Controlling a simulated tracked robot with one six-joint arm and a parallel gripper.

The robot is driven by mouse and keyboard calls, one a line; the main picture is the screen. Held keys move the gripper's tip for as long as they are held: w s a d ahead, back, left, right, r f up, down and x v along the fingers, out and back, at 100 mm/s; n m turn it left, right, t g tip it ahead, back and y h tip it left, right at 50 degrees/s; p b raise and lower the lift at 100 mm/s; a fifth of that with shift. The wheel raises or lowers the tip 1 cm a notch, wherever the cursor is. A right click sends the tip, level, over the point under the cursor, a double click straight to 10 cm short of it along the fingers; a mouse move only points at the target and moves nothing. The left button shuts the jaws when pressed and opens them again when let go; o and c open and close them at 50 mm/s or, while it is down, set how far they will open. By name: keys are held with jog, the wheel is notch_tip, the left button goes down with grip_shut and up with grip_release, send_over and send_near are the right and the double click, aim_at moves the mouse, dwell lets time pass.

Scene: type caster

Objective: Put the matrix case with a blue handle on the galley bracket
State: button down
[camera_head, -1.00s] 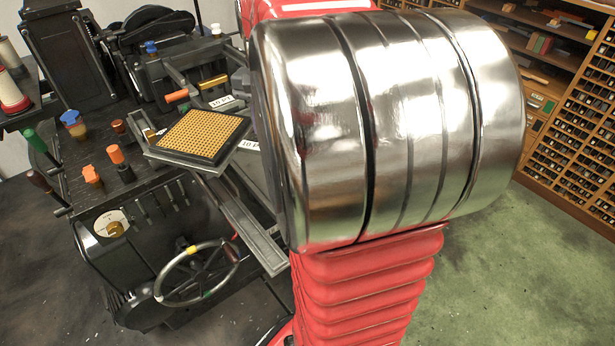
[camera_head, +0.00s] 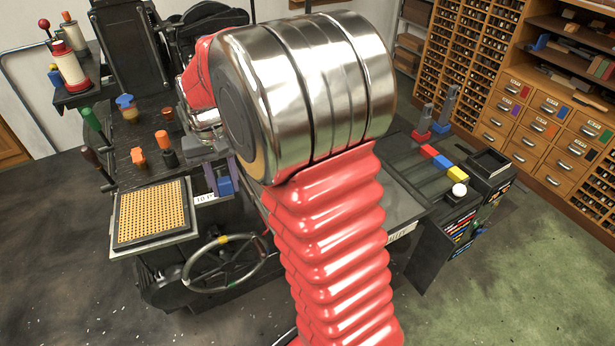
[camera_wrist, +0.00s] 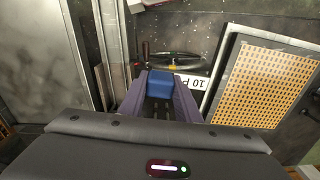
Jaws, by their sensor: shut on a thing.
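The matrix case (camera_head: 118,236), a framed tray with an orange dotted grid, hangs in front of the dark machine, left of the handwheel, grid up. It also shows at the right of the wrist view (camera_wrist: 265,85). My gripper (camera_head: 221,180), with purple fingers, is shut on its blue handle (camera_head: 225,187); in the wrist view the fingers close around this handle (camera_wrist: 160,84). A white "10 P…" label (camera_wrist: 192,82) lies beside the handle. A label ending "LLEY" (camera_head: 402,233) is on the front of a grey surface (camera_head: 408,192), partly behind my arm. The bracket's shape is mostly hidden.
The handwheel (camera_head: 222,263) stands just below and right of the case. Spools and coloured knobs (camera_head: 138,156) stand on the machine at left. Coloured blocks (camera_head: 441,162) and a black stand (camera_head: 487,165) are at right. Open floor lies in front.

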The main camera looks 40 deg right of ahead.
aim_at(190, 205)
jog(key=w+a+f+n, duration=0.1)
jog(key=a+f, duration=0.1)
jog(key=a, duration=0.1)
jog(key=w+a+f+n, duration=0.1)
jog(key=w+a+f, duration=0.1)
jog(key=a, duration=0.1)
jog(key=w+a+f+n, duration=0.2)
jog(key=shift+w+a+f, duration=0.2)
jog(key=shift+w+a, duration=0.05)
jog(key=shift+a, duration=0.15)
jog(key=shift+s, duration=0.1)
